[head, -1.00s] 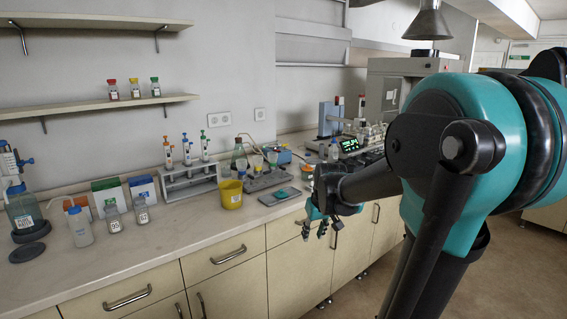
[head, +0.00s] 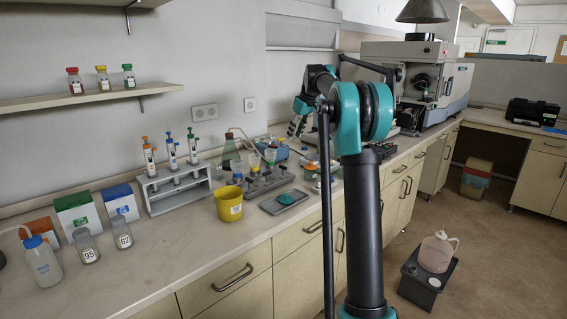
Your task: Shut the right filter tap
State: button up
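A grey filter stand (head: 270,184) with small cups and knobs on top sits on the bench, left of my arm. Its taps are too small to tell apart, so I cannot tell how the right one is set. My gripper (head: 296,128) is raised behind and to the right of the stand, in front of the wall, with its fingers pointing down. It looks apart from the stand. The fingers are small and partly overlapped by my arm, so I cannot tell whether they are open.
A yellow beaker (head: 229,204) and a grey scale (head: 284,202) stand in front of the filter stand. A blue device (head: 271,149) and a conical flask (head: 231,158) are behind it. A pipette rack (head: 178,188) is left. The large spectrometer (head: 437,85) stands far right.

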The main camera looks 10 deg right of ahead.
aim_at(283, 166)
jog(key=x, duration=1.7)
jog(key=shift+s+d, duration=0.1)
jog(key=shift+s, duration=0.1)
grip_shut()
